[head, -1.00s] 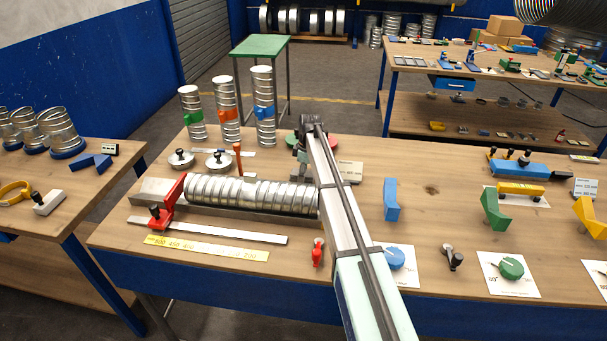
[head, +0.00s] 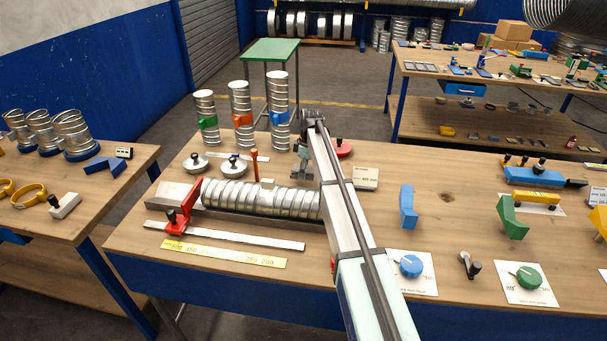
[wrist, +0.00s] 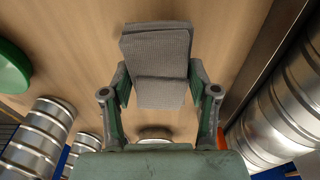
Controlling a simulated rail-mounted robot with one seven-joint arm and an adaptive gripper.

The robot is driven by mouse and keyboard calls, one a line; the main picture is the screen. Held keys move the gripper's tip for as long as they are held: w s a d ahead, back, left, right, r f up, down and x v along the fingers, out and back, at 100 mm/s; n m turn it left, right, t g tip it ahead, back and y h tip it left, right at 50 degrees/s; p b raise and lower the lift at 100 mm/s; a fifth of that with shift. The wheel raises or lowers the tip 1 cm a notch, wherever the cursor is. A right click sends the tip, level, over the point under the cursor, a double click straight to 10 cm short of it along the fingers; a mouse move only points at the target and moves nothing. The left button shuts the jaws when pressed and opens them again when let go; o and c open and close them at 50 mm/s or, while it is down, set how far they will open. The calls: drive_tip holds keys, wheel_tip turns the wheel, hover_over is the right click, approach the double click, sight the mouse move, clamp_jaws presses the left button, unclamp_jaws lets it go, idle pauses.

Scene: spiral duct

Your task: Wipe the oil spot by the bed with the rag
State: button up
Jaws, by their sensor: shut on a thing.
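The grey folded rag (wrist: 162,60) is pinched between the two fingers of my gripper (wrist: 160,88) in the wrist view. In the head view my gripper (head: 303,160) is over the bench behind the ribbed duct, partly hidden by my arm. The steel bed (head: 185,193) lies along the bench with the silver duct (head: 255,197) on it; its right end is behind my arm. A small dark spot (head: 447,197) shows on the wood right of my arm; I cannot tell whether it is oil. No other spot is clear by the bed.
Three banded duct pieces (head: 241,105) stand behind the bed, with two round weights (head: 233,165) before them. A red clamp (head: 183,207) is at the bed's left end. A red disc (head: 341,148) and a white card block (head: 365,179) are right of my gripper.

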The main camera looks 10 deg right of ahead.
drive_tip(key=shift+r+p, duration=0.6)
drive_tip(key=shift+r, duration=1.45)
